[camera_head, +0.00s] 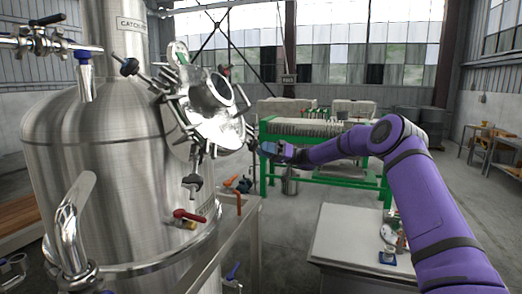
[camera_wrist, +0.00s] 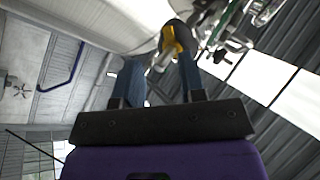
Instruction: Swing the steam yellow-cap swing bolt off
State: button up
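A steel tank (camera_head: 105,150) stands at the left with an open-looking manway (camera_head: 215,110) ringed by several dark-knobbed swing bolts. My gripper (camera_head: 270,149) is at the manway's right edge, close to a dark knob there. In the wrist view my gripper (camera_wrist: 157,55) has its two dark blue fingers apart. A yellow cap (camera_wrist: 170,41) shows between the fingers, close beside the right finger, with a pale metal shank below it. I cannot tell whether the finger touches it. No yellow shows clearly in the head view.
A red-handled valve (camera_head: 189,216) and an orange handle (camera_head: 238,203) stick out low on the tank's right. A steel pipe handle (camera_head: 72,225) is at front left. A white-topped cabinet (camera_head: 345,235) stands at right front. A green-framed filter press (camera_head: 320,150) is behind.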

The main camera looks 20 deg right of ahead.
jog(key=v, duration=0.9)
jog(key=shift+d, duration=0.2)
jog(key=shift+w, duration=0.1)
